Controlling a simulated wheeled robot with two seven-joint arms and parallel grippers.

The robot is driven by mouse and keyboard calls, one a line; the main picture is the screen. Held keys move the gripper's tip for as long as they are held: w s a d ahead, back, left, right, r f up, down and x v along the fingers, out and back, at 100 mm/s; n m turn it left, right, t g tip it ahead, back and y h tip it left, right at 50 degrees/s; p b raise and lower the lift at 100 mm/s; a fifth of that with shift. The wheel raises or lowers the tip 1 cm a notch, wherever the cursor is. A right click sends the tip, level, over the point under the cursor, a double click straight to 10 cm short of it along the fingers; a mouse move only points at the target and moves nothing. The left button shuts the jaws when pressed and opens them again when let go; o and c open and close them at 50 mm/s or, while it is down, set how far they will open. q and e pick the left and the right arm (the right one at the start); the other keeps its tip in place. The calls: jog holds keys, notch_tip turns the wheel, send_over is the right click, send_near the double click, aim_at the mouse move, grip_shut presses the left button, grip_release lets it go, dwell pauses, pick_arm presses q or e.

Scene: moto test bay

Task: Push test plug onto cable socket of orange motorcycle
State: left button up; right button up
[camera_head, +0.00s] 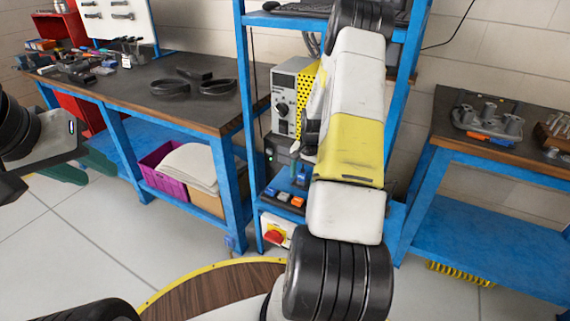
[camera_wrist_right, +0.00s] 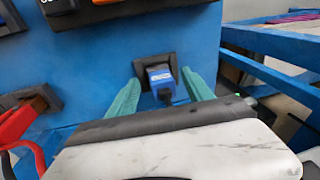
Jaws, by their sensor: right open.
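A blue plug (camera_wrist_right: 161,79) with a dark cable sits in a black holder on a blue panel in the right wrist view. My right gripper (camera_wrist_right: 160,84) has its two teal fingers spread, one on each side of this plug, with gaps visible between. In the head view my right arm reaches to the blue rack, and its gripper (camera_head: 296,168) is mostly hidden behind the arm.
A red plug (camera_wrist_right: 18,122) sits in another holder to the left of the blue one. Orange and blue items (camera_head: 284,197) lie on the rack's lower shelf, above a red switch (camera_head: 274,237). Workbenches (camera_head: 225,127) stand on both sides.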

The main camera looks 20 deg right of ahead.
aim_at(304, 172)
jog(key=shift+c, duration=0.4)
grip_shut()
notch_tip(304, 172, up, 10)
jog(key=shift+r, duration=0.1)
dwell(0.4)
jog(key=s+a+r+n, duration=0.1)
jog(key=s+a+n, duration=0.1)
jog(key=a, duration=0.4)
jog(key=s+a+r+n, duration=0.2)
jog(key=a+n, duration=0.2)
jog(key=a, duration=0.3)
jog(key=s+a+r+n+y, duration=0.1)
jog(key=s+a+n, duration=0.1)
jog(key=a, duration=0.5)
jog(key=shift+a+r+n+g, duration=0.25)
jog(key=shift+r+n+g, duration=0.15)
jog(key=shift+n, duration=0.3)
jog(key=shift+w, duration=0.1)
